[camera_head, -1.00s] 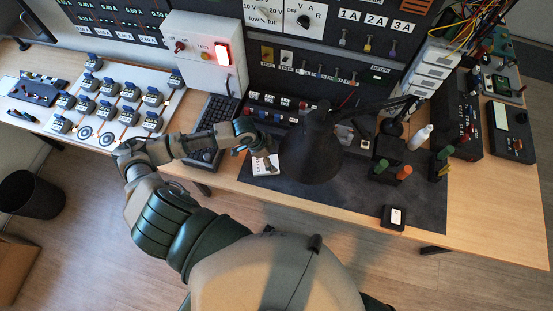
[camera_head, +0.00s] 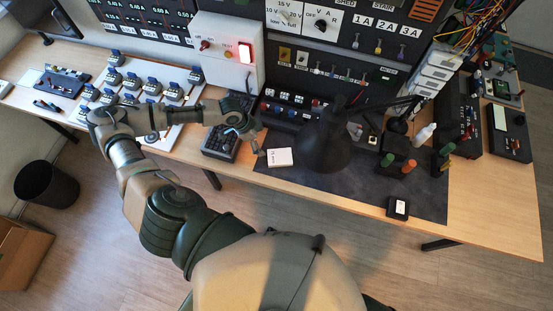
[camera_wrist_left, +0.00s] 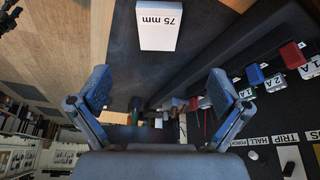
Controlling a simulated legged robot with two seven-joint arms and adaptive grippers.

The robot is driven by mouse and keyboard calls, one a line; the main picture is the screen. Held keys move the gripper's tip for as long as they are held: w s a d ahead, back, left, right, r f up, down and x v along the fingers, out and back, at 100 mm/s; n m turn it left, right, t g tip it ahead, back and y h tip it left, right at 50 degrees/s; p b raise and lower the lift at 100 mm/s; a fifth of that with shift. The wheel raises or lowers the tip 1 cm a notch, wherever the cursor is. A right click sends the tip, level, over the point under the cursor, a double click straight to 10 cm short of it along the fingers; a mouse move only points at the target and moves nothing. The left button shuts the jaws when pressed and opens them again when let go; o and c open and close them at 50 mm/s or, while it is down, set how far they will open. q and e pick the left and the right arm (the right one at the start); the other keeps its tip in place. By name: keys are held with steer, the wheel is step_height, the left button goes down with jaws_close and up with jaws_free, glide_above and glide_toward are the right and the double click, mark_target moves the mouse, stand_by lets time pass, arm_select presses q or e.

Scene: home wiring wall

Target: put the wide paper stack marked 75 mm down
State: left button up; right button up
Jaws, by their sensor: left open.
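The wide paper stack (camera_head: 280,157) is a white block lying on the dark mat, at the mat's left edge. In the left wrist view the stack (camera_wrist_left: 159,26) shows the mark 75 mm and lies beyond the fingertips, clear of them. My right gripper is not in view.
A black lamp (camera_head: 323,143) stands right of the stack. The dark mat (camera_head: 350,190) has bare room in front of the lamp. A small black box (camera_head: 398,207) sits at its front edge.

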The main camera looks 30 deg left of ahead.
arm_select(q)
glide_toward(279, 156)
steer(key=shift+w+f, duration=0.4)
steer(key=shift+f, duration=0.2)
steer(key=x, duration=0.2)
steer(key=shift+s+d+f, duration=0.1)
steer(key=shift+s+f, duration=0.1)
steer(key=shift+f, duration=0.1)
steer(key=shift+w+d+f, duration=0.1)
steer(key=shift+d+f, duration=0.05)
steer(key=shift+f, duration=0.1)
steer(key=x, duration=0.3)
steer(key=shift+w+d+f, duration=0.15)
steer(key=shift+d+f, duration=0.15)
steer(key=shift+d, duration=0.05)
steer(key=shift+d+f, duration=0.1)
steer(key=shift+f, duration=0.35)
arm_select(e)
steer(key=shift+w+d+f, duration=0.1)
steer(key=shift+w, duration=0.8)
arm_select(q)
steer(key=shift+d+f, duration=0.1)
steer(key=shift+f, duration=0.15)
